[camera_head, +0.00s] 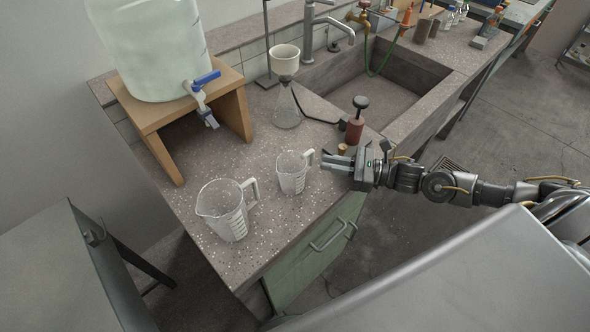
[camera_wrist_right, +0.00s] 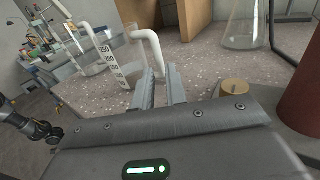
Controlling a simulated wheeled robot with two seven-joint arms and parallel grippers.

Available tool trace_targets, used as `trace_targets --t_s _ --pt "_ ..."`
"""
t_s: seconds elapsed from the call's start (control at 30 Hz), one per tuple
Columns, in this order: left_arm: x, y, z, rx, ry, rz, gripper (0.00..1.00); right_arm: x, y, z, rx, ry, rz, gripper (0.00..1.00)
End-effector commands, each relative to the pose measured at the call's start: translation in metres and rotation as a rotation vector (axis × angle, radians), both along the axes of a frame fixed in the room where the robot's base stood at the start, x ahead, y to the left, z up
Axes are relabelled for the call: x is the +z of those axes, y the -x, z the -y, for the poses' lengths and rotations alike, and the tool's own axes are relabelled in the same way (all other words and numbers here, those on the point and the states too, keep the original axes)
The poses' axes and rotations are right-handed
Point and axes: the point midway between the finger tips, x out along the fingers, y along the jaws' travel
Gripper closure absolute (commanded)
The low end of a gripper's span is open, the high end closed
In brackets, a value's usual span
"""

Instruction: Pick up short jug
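The short jug (camera_head: 292,174) is a small clear measuring jug with a white handle. It stands upright on the speckled bench top (camera_head: 262,245), right of a larger clear jug (camera_head: 228,212). My right gripper (camera_head: 325,161) is just right of the short jug's handle. In the right wrist view its two fingers (camera_wrist_right: 162,88) are apart with a narrow gap. The short jug's handle (camera_wrist_right: 153,48) curves down just beyond the fingertips; I cannot tell whether they touch it. The graduated jug wall (camera_wrist_right: 118,62) shows left of the handle. My left gripper is not seen.
A red bottle with a black top (camera_head: 355,125) and a small cork-coloured stopper (camera_head: 342,148) stand close behind my right gripper. A flask with a funnel (camera_head: 286,105) is farther back. A wooden stand (camera_head: 238,108) holds a large water container (camera_head: 150,50). The sink (camera_head: 375,90) is at back right.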

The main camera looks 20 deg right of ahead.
Motion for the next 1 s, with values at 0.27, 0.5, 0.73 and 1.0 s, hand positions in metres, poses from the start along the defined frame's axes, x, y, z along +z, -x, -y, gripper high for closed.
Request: trace_targets --t_s 0.27,0.5,0.73,1.0 --pt "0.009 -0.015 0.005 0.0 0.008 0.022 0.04 0.003 -0.016 -0.022 0.001 -0.003 0.002 0.86" --pt "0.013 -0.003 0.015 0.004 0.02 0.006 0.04 0.001 -0.032 -0.042 -0.001 0.0 0.0 0.86" --pt "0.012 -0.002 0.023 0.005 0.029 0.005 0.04 -0.001 -0.033 -0.043 -0.001 0.001 0.0 0.86" --pt "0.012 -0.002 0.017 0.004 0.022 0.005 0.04 -0.001 -0.032 -0.043 0.0 0.001 -0.001 1.0"
